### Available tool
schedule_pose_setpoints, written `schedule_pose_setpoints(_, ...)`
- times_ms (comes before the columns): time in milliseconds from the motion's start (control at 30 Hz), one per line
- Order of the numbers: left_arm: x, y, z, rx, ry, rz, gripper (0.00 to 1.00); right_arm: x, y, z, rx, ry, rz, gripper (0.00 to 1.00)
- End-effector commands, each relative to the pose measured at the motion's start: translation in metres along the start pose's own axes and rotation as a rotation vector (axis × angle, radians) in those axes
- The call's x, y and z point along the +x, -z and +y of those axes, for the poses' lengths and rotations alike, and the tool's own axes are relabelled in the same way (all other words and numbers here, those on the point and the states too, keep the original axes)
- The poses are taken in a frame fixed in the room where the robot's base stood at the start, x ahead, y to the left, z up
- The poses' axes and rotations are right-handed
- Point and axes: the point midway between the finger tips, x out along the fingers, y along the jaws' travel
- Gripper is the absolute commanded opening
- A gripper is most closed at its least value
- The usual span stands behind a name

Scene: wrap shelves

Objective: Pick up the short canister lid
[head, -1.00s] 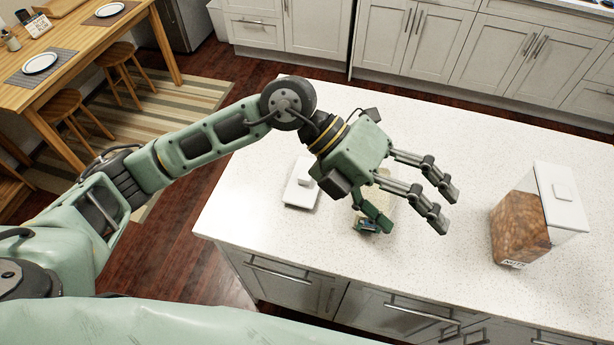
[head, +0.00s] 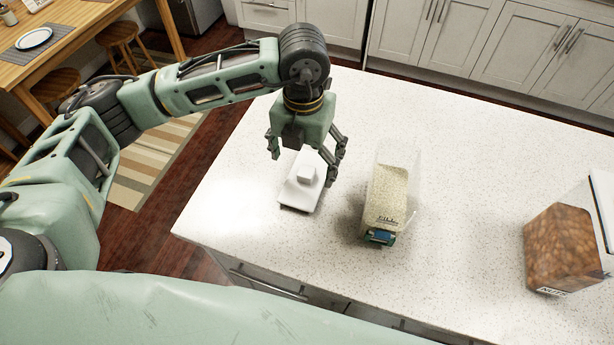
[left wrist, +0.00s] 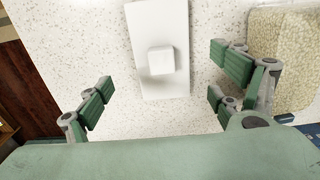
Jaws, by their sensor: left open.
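The short canister lid (head: 299,195) is a white rectangular plate with a square knob, lying flat on the white speckled counter. It also shows in the left wrist view (left wrist: 159,22), with its knob near the middle. My left gripper (head: 304,163) is open and empty, pointing down over the lid. In the left wrist view my left gripper (left wrist: 166,82) has its fingers spread on both sides of the lid, with gaps to it. The canister (head: 388,190) of pale grains stands uncovered to the right of the lid. My right gripper is not in view.
A nut canister (head: 562,245) with a white lid stands at the right of the counter (head: 470,210). The counter between the two canisters is clear. In the left wrist view, the grain canister (left wrist: 292,60) is close to the right-hand fingers.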

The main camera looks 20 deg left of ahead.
Motion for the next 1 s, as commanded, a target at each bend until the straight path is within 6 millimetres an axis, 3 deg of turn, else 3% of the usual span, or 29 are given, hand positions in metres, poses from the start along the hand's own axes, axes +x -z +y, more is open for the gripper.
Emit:
schedule_pose_setpoints(167,0.021,0.003,-0.002,0.0,0.0,0.006,0.86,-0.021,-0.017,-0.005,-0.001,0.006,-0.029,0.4)
schedule_pose_setpoints(333,0.045,0.003,-0.003,0.0,0.002,0.003,0.86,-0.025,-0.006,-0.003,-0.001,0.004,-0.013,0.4)
schedule_pose_setpoints(600,0.05,0.002,-0.003,0.002,0.002,0.0,0.86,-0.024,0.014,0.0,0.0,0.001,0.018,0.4)
schedule_pose_setpoints(1000,0.05,0.002,-0.003,0.001,0.002,0.0,0.52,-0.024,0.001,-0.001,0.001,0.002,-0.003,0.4)
